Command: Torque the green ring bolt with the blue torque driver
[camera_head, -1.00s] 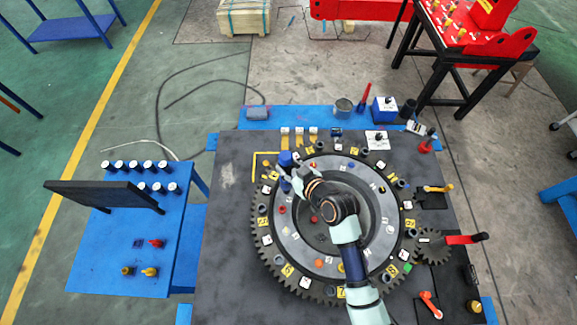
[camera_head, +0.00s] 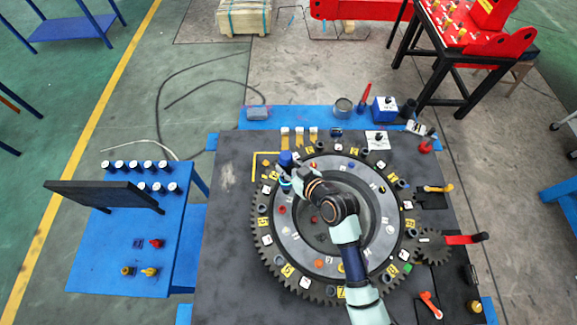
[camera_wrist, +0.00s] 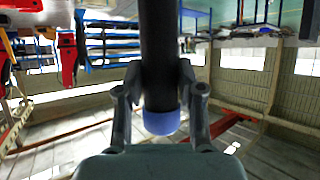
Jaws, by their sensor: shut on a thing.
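My gripper (camera_head: 285,174) is at the upper left part of the large dark toothed ring (camera_head: 258,240). It is shut on the blue torque driver (camera_head: 286,158), whose blue end shows just beyond the fingers. In the wrist view the driver is a thick dark shaft with a blue cap (camera_wrist: 161,122) between the two fingers (camera_wrist: 160,105). A small green piece (camera_head: 407,268) lies at the lower right of the ring. I cannot tell for sure if it is the green ring bolt. The driver's working tip is hidden, so contact with a bolt cannot be told.
Several coloured bolts and yellow number tags sit around the ring. A small gear with a red handle (camera_head: 462,240) is at the right. A blue side table (camera_head: 110,255) with a black panel (camera_head: 105,195) stands at the left. The dark table top (camera_head: 228,250) is clear left of the ring.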

